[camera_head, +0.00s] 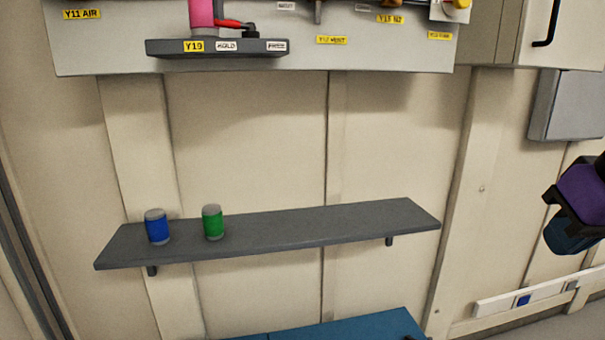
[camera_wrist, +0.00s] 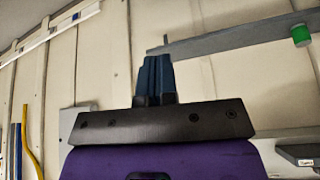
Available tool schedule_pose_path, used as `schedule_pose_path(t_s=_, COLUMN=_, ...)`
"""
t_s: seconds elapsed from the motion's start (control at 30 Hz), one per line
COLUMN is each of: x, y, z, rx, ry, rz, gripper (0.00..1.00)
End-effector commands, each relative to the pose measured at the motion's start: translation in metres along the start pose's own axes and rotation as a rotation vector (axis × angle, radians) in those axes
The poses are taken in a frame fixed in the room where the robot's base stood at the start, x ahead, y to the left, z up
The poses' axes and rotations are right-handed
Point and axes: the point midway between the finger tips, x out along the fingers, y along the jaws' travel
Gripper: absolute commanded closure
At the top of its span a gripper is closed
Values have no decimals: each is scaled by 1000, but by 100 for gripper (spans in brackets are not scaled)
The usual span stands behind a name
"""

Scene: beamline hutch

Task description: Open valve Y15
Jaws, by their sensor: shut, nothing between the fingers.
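No label that I can read says Y15. The valve panel (camera_head: 300,62) is cut off by the top edge of the head view. Its readable labels include Y11 AIR (camera_head: 82,14) and Y19 (camera_head: 194,46). A yellow label (camera_head: 439,36) at the panel's right is too small to read, below a yellow round knob (camera_head: 462,4). My gripper (camera_head: 568,238) is at the right edge of the head view, low and well away from the panel. In the wrist view its blue fingers (camera_wrist: 155,75) are together, with nothing between them.
A grey shelf (camera_head: 320,226) below the panel holds a blue can (camera_head: 157,227) and a green can (camera_head: 213,222). A red-handled lever (camera_head: 235,24) sits by the Y19 label. A grey wall box (camera_head: 568,105) is at the right. A blue surface (camera_head: 345,328) is at the bottom.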

Motion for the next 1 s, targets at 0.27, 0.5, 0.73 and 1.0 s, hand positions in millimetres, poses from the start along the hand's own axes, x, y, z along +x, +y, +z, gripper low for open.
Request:
schedule_pose_path(t_s=0.27, x=7, y=1, z=11, rx=-3, ry=-9, rz=6, gripper=100)
schedule_pose_path(t_s=0.5, x=-28, y=-12, z=-63, rx=11, ry=114, rz=-26, gripper=100)
schedule_pose_path(t_s=0.73, x=-107, y=-44, z=-214, rx=34, ry=387, rz=-118, gripper=100)
schedule_pose_path(t_s=1.0, x=-203, y=-77, z=-364, rx=62, ry=695, rz=-252, gripper=100)
